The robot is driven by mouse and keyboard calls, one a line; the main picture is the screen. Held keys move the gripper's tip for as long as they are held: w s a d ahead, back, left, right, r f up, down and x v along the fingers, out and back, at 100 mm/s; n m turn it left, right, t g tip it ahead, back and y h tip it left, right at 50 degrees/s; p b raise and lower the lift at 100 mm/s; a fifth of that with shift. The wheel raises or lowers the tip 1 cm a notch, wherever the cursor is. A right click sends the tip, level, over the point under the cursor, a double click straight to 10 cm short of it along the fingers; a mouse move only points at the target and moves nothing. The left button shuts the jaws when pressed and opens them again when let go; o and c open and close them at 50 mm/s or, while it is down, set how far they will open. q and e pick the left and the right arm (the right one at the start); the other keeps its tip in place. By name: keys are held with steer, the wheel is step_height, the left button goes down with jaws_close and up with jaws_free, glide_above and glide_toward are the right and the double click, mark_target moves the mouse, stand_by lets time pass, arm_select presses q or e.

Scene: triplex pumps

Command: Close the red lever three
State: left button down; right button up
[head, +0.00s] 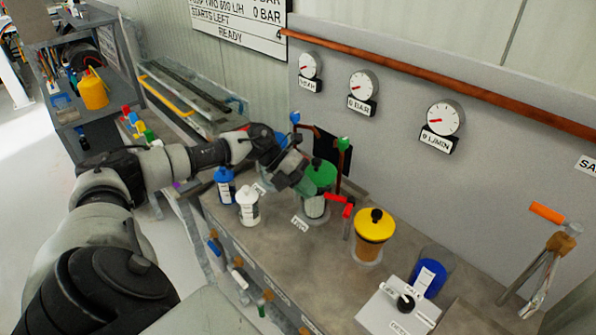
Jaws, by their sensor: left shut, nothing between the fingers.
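A red lever (338,199) stands on the bench between the green-topped container (319,177) and the yellow-lidded one. Its red handle slants, and a red-brown stem stands below it. I cannot read a number three on it. My left gripper (304,184) is shut and empty, reaching in from the left beside the green-topped container. It is left of the red lever and apart from it in the picture. The fingertips are small and partly blend with the green top. My right gripper is not in view.
A yellow-lidded container (374,236), a blue container (432,271) and a white control box (398,309) stand to the right. Blue (225,185) and white (247,205) bottles stand left. An orange-handled valve (547,213) is far right. Gauges (443,118) hang on the back panel.

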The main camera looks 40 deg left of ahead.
arm_select(q)
steer(key=d+r+p+x, duration=0.1)
steer(key=p+x, duration=0.1)
steer(key=x, duration=0.5)
steer(key=shift+w+d, duration=0.2)
steer(key=shift+d, duration=0.05)
steer(key=shift+r+p, duration=0.1)
steer(key=shift+p, duration=0.25)
